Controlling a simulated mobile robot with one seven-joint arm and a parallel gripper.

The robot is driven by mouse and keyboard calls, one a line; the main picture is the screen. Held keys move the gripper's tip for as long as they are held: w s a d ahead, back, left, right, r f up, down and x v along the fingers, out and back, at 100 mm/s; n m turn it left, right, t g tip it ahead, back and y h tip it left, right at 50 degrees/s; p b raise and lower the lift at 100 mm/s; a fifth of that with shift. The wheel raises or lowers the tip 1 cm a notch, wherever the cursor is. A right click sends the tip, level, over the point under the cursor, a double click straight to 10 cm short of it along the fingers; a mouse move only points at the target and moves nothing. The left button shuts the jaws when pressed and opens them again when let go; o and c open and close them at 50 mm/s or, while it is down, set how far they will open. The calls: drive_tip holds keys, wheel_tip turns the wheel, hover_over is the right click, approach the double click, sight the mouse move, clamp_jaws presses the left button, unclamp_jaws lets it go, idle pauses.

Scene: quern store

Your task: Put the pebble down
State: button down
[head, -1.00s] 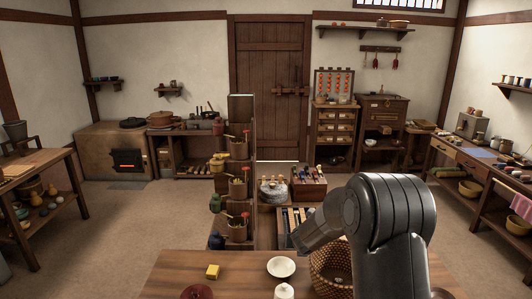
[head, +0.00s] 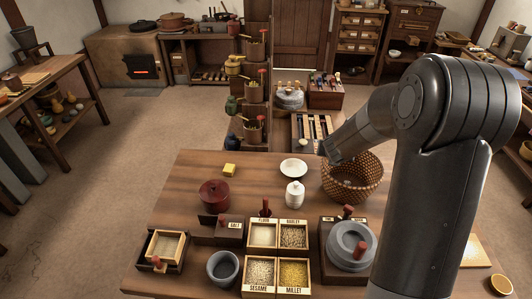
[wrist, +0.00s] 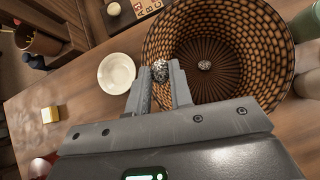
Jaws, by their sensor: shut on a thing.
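My gripper (wrist: 162,85) is shut on a speckled grey pebble (wrist: 160,71), held between its fingertips in the wrist view. The pebble appears over the left inner side of a round woven basket (wrist: 219,98); its height above the basket is unclear. Another small speckled pebble (wrist: 204,65) lies on the basket's floor. In the head view the basket (head: 366,192) stands at the table's back right, with my gripper (head: 329,154) at its left rim. The held pebble cannot be made out there.
A white dish (head: 294,168) and a yellow block (head: 230,170) lie left of the basket on the table (head: 195,165). A white lidded jar (head: 295,194), a dark red pot (head: 214,194) and labelled grain boxes (head: 262,234) stand nearer. Bare wood surrounds the dish.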

drive_tip(key=w+a+f+n+y, duration=0.1)
drive_tip(key=w+a+f, duration=0.1)
drive_tip(key=w+a, duration=0.3)
drive_tip(key=w+a+f+n+y, duration=0.1)
drive_tip(key=w+a+f+n, duration=0.1)
drive_tip(key=w+a, duration=0.4)
drive_tip(key=shift+a+f, duration=0.75)
drive_tip(key=shift+a, duration=0.15)
drive_tip(key=w+a+f, duration=0.1)
drive_tip(key=a+f, duration=0.1)
drive_tip(key=a, duration=0.1)
drive_tip(key=w+a+f, duration=0.1)
drive_tip(key=a+f, duration=0.1)
drive_tip(key=a, duration=0.2)
drive_tip(key=w+a+f, duration=0.1)
drive_tip(key=a+f, duration=0.2)
drive_tip(key=a, duration=0.1)
drive_tip(key=shift+w+f, duration=0.1)
drive_tip(key=shift+f, duration=1.65)
drive_tip(key=shift+f, duration=0.15)
drive_tip(key=c, duration=1.3)
unclamp_jaws()
drive_tip(key=shift+a, duration=0.1)
